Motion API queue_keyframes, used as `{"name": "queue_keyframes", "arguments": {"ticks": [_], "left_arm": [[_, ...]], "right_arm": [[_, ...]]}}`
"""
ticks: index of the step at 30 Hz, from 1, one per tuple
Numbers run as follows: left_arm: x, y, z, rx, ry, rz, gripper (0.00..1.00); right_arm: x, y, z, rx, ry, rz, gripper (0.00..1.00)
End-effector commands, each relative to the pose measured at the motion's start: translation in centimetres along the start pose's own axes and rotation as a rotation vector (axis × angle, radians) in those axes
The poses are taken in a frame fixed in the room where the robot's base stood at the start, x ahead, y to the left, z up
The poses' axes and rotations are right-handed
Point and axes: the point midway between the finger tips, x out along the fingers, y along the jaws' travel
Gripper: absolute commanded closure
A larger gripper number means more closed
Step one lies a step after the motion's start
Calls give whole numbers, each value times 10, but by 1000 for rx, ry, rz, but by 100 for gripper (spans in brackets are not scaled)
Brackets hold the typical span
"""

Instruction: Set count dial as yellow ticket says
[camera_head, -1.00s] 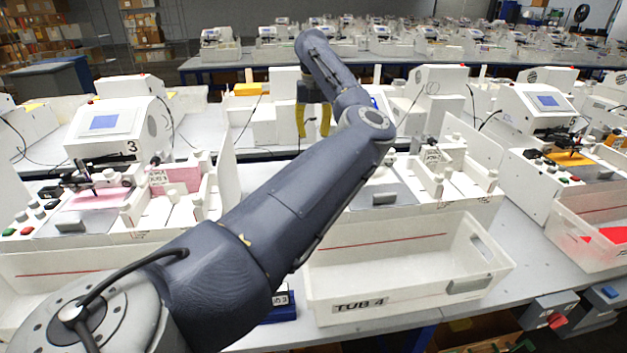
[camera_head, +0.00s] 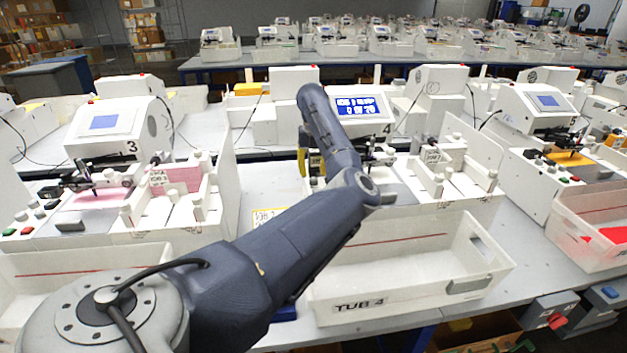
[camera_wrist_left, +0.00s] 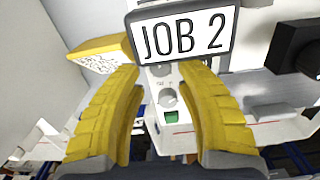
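My left gripper (camera_head: 316,166) is beside the machine marked 4, largely hidden by my own arm in the head view. In the left wrist view its yellow fingers (camera_wrist_left: 160,76) are open and empty. Between and beyond them is a grey-white dial knob (camera_wrist_left: 168,98), with another knob (camera_wrist_left: 160,70) above it. I cannot tell which is the count dial or read the settings. A yellow-edged ticket (camera_head: 268,217) with small writing stands left of the machine; in the left wrist view a yellow block with writing (camera_wrist_left: 100,54) is at upper left. The right gripper is not in view.
A plate reading JOB 2 (camera_wrist_left: 184,35) is above the knobs, a green button (camera_wrist_left: 171,117) below them. Machine 4's blue screen (camera_head: 358,106) is lit with text. A white tub marked TUB 4 (camera_head: 400,292) stands in front. Machine 3 (camera_head: 112,125) is at left.

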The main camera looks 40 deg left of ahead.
Motion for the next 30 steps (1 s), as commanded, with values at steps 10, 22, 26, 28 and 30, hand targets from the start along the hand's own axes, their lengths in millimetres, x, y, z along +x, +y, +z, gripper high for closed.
{"name": "queue_keyframes", "arguments": {"ticks": [10, 22, 26, 28, 30], "left_arm": [[33, 0, 0, -1, 1, 1, 64], [37, 0, 0, 0, 0, -1, 64], [37, 0, 0, 0, 0, -1, 72], [37, 0, 0, 0, 0, -1, 80], [37, 0, 0, 0, 0, -1, 88]], "right_arm": [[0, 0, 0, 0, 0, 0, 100], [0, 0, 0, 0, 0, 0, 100], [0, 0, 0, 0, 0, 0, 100], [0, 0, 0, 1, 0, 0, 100], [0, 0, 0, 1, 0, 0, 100]]}}
